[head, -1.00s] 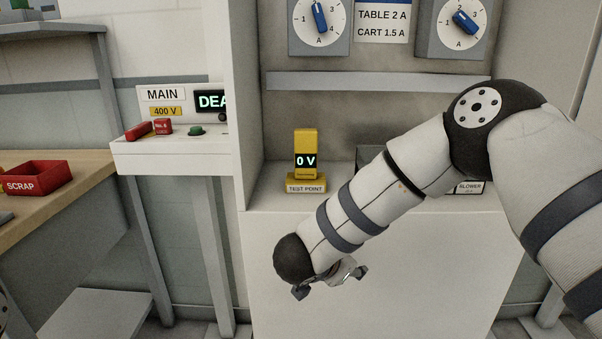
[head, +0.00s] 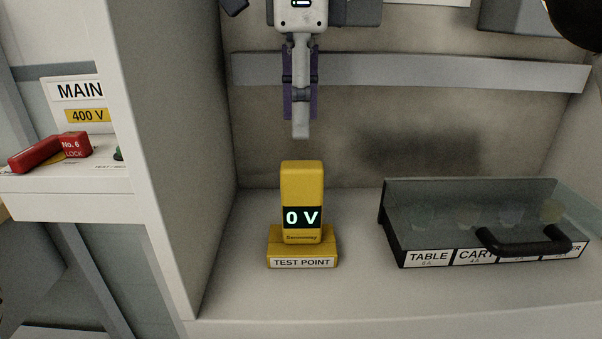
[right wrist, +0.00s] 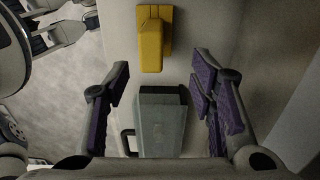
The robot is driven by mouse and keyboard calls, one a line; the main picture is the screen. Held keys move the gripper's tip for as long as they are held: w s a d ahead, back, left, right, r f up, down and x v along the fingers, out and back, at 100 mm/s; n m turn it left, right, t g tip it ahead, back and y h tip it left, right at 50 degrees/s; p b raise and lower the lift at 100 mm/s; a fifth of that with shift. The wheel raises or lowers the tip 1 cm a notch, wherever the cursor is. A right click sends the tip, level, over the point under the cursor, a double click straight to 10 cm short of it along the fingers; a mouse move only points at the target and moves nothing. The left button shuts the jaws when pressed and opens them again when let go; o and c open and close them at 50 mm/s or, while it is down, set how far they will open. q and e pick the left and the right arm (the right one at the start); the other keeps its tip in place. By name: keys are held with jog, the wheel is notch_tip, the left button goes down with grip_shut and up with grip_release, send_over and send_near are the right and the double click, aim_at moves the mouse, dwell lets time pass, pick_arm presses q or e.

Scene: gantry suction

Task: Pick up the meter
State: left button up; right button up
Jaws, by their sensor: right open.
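The meter (head: 302,192) is a yellow upright block with a dark display reading 0 V. It stands on a yellow base labelled TEST POINT (head: 302,262) on the cabinet shelf. My right gripper (head: 300,122) hangs pointing down above the meter, apart from it, with purple finger pads. In the right wrist view the gripper (right wrist: 160,105) is open with nothing between its fingers, and the meter (right wrist: 150,45) shows yellow beyond the fingertips, near the top.
A clear-lidded box (head: 485,225) with a black handle and labels TABLE and CART stands right of the meter. The cabinet's left wall (head: 180,140) is close on the left. The shelf front is clear.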

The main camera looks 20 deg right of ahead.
aim_at(302, 193)
jog(key=shift+s+f, duration=0.15)
jog(key=shift+f, duration=0.15)
jog(key=f, duration=0.7)
jog(key=s+f, duration=0.1)
jog(key=f, duration=0.2)
jog(key=shift+s+a+f, duration=0.1)
jog(key=shift+f, duration=0.45)
grip_shut()
